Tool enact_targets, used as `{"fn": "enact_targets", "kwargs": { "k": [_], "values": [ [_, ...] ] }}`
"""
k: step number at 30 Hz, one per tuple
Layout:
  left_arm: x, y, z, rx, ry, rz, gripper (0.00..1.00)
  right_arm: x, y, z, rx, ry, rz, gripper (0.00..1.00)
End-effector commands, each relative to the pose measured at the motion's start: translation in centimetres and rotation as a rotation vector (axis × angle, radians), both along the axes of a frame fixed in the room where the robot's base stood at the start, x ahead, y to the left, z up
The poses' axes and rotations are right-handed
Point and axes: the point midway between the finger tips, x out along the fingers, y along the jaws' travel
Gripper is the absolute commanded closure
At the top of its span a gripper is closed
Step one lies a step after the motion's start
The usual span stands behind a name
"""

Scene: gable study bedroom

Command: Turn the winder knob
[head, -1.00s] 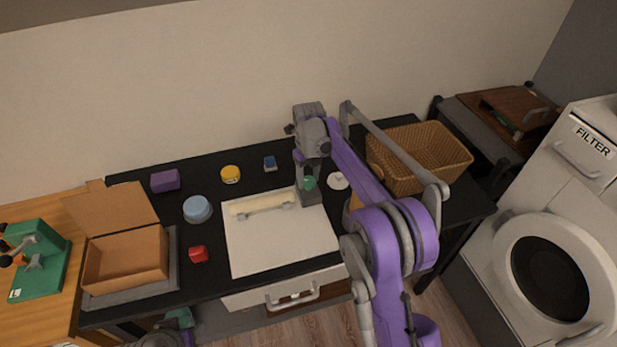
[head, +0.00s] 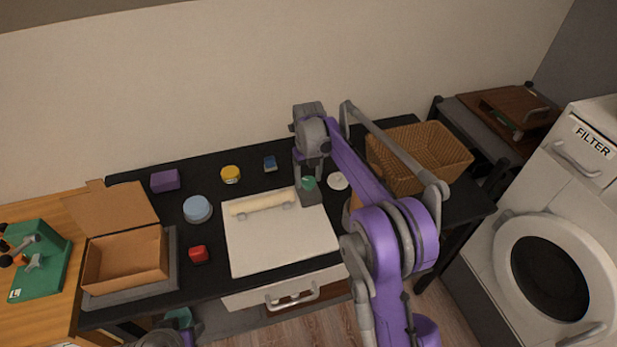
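A white board (head: 280,248) lies on the black desk, with a cream roll (head: 262,203) along its back edge. At the roll's right end stands a grey block (head: 311,199) with a green knob (head: 308,183), which I take for the winder knob. My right gripper (head: 306,174) points down at the knob from above. Its fingertips are small and partly hidden, so I cannot tell whether they grip the knob. Only a piece of my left arm shows at the bottom edge; its gripper is out of view.
A wicker basket (head: 438,155) stands right of my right arm, and a white disc (head: 337,181) lies near the knob. An open cardboard box (head: 128,262), blue round tin (head: 197,209), red object (head: 199,254), yellow tin (head: 230,174) and purple block (head: 165,180) are on the left.

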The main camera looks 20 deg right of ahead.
Motion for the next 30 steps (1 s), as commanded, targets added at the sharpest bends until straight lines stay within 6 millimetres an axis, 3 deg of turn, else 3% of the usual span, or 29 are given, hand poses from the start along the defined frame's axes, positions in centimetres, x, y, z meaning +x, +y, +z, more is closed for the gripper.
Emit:
{"fn": "enact_targets", "kwargs": {
  "k": [3, 14, 24, 30],
  "values": [
    [0.0, 0.0, 0.0, 0.000, 0.000, 0.000, 0.50, 0.0, 0.0, 0.0, 0.000, 0.001, 0.000, 0.14],
    [0.0, 0.0, 0.0, 0.000, 0.000, 0.000, 0.50, 0.0, 0.0, 0.7, 0.001, 0.001, 0.001, 0.14],
    [0.2, 0.0, 0.6, 0.000, -0.003, 0.000, 0.50, 0.0, 0.0, 7.2, 0.000, 0.001, 0.001, 0.14],
    [0.3, 0.0, 0.9, 0.000, -0.005, 0.000, 0.50, 0.0, 0.0, 10.0, 0.000, 0.001, 0.000, 0.14]
  ]
}}
